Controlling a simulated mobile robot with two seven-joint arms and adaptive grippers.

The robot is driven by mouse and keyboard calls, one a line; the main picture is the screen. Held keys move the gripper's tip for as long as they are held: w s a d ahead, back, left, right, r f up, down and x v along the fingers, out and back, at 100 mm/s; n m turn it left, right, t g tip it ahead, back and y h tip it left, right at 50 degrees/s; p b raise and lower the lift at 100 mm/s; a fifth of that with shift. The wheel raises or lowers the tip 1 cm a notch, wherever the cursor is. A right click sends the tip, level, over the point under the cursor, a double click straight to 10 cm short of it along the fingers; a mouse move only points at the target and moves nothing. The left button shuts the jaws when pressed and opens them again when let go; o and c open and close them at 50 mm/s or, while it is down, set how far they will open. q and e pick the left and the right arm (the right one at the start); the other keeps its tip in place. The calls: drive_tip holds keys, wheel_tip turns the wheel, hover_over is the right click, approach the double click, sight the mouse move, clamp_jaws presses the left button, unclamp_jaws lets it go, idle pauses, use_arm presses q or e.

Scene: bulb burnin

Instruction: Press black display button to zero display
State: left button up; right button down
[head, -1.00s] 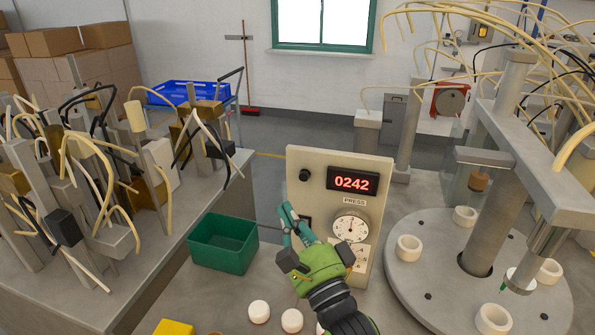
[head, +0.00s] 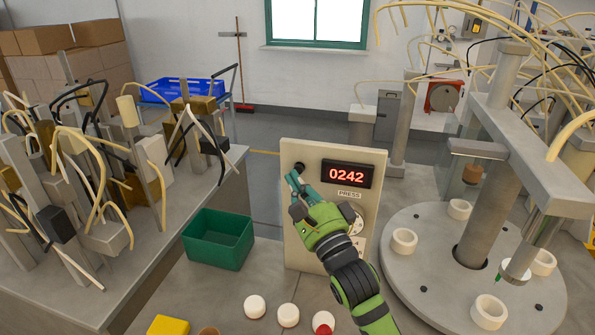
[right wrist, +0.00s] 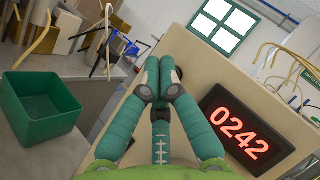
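The beige panel (head: 300,250) stands upright on the bench, with a red-lit display (head: 346,174) reading 0242. The display also shows in the right wrist view (right wrist: 240,131). The small round black button (head: 299,167) is left of the display, partly visible just above my fingertips. My right gripper (head: 297,184) is in front of the panel's upper left, its green fingers together and nothing seen between them. My left gripper is not in view.
A green bin (head: 218,240) stands left of the panel. White round caps (head: 288,315) lie in front. A round turntable (head: 420,270) with white rings is at the right. A cluttered metal bench (head: 190,210) fills the left.

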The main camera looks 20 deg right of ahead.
drive_tip(key=shift+w+d, duration=0.15)
idle(0.8)
drive_tip(key=shift+w+d, duration=0.1)
drive_tip(key=shift+w, duration=0.05)
idle(0.5)
drive_tip(key=shift+w+d, duration=0.15)
drive_tip(key=shift+w, duration=0.05)
drive_tip(key=shift+w+d, duration=0.25)
drive_tip(key=shift+w, duration=0.15)
idle(0.8)
idle(0.3)
drive_tip(key=shift+s+a+p, duration=0.5)
drive_tip(key=shift+s+p, duration=0.05)
drive_tip(key=shift+s, duration=0.2)
